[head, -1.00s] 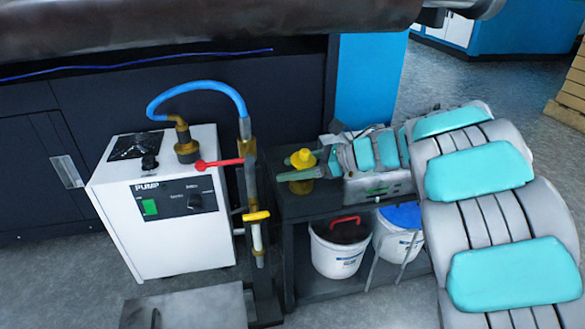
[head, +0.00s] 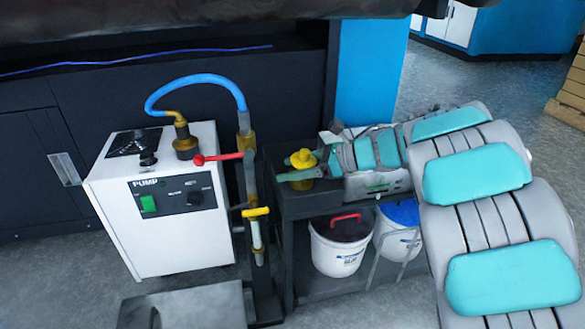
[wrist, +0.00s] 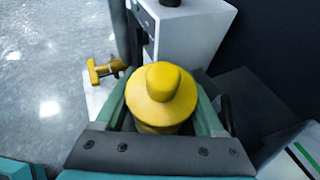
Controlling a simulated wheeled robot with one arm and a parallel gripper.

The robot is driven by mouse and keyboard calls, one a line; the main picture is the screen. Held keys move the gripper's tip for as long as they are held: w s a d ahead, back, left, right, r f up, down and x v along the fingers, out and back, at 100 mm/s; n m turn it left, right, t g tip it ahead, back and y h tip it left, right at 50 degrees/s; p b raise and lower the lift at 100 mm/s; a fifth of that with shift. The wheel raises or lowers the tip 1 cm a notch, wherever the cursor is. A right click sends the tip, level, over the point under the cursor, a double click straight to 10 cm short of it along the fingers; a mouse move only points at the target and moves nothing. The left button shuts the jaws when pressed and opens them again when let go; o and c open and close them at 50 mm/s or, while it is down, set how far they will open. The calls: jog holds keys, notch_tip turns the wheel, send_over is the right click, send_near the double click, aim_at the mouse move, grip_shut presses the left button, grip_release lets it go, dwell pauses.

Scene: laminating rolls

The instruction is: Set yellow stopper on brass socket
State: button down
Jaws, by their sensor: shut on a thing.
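The yellow stopper (head: 301,158) has a round knob over a wide flange and stands upright between the fingers of my gripper (head: 302,171). In the wrist view the stopper (wrist: 162,95) fills the space between the two green fingers of my gripper (wrist: 160,112), which is shut on it. A darker, brass-coloured piece (head: 301,184) shows just below the near finger, over the dark cart top; it looks like the brass socket. The finger crosses in front, so I cannot tell whether stopper and socket touch. The wrist view hides what is under the stopper.
A white pump box (head: 165,250) stands to the left, with a brass fitting (head: 185,147) and blue hose (head: 197,80). A pipe with a red lever (head: 215,158) and a yellow-handled valve (head: 256,212) stands between. White buckets (head: 336,252) sit on the cart's lower shelf.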

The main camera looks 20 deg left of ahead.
jog(key=shift+r, duration=0.4)
jog(key=shift+r, duration=0.35)
jog(key=shift+b, duration=0.9)
dwell(0.9)
jog(key=shift+f+b, duration=0.9)
jog(key=shift+b, duration=0.1)
jog(key=shift+c, duration=1.4)
grip_release()
jog(key=shift+d+r, duration=0.1)
